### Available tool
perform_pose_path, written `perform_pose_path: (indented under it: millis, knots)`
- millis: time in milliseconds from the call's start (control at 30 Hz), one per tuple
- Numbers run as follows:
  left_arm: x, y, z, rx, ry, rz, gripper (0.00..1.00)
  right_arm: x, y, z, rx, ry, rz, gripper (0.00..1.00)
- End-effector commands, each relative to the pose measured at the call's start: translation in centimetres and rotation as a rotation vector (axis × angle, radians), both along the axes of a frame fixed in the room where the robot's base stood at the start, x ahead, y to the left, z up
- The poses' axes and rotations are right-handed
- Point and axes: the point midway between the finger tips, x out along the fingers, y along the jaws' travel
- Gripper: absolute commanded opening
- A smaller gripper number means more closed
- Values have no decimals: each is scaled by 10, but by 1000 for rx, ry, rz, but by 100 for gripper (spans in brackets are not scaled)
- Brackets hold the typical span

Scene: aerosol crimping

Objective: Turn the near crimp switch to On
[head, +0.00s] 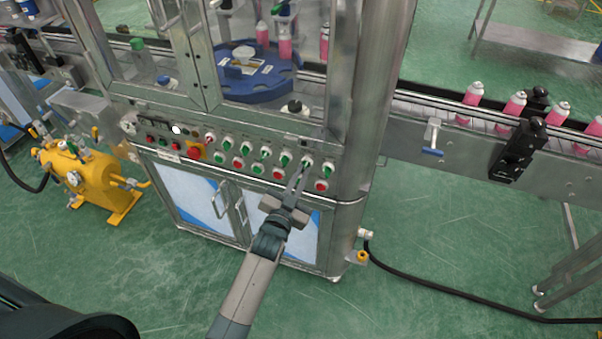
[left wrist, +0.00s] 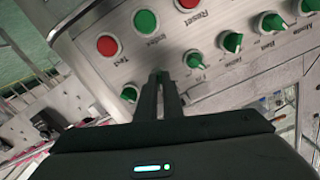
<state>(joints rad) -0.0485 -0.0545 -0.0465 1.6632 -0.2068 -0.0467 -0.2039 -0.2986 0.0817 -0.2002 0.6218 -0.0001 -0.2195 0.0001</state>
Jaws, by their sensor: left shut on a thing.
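The front panel (head: 250,160) of the machine carries a row of green switch knobs above a row of red and green buttons. My left gripper (head: 297,176) is at the right part of this panel. In the left wrist view its two fingers (left wrist: 160,82) are close together at the panel, in line with the knob row. A green knob (left wrist: 130,93) shows on one side of the tips and another green knob (left wrist: 194,59) on the other. The switch knob held between the tips is mostly hidden. Its pointing direction and label cannot be read. My right gripper is not in view.
Red (left wrist: 107,45) and green (left wrist: 146,22) buttons lie close beside the fingers. Door handles (head: 240,210) stick out below the panel. A conveyor (head: 455,120) with pink cans runs right. A yellow tank (head: 85,175) stands left. A black hose (head: 440,290) crosses the floor.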

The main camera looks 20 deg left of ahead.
Motion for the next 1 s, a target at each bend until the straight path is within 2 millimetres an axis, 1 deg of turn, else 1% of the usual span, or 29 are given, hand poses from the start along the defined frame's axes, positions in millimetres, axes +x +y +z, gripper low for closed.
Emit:
perform_pose_path:
  millis: [100, 300, 833, 867, 900, 933, 1000]
  knots:
    - [0, 0, 0, 74, -2, -1, 0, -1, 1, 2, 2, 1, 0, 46]
    - [0, 0, 0, 156, -5, -1, 0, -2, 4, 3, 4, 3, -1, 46]
    - [0, 0, 0, 187, -5, -1, 0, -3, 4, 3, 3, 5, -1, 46]
    - [0, 0, 0, 187, -5, -1, 14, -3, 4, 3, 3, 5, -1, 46]
    - [0, 0, 0, 187, -5, -1, 24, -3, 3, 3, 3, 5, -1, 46]
    - [0, 0, 0, 187, -5, -1, 26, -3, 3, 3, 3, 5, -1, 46]
    - [0, 0, 0, 186, -5, 0, 26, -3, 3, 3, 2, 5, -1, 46]
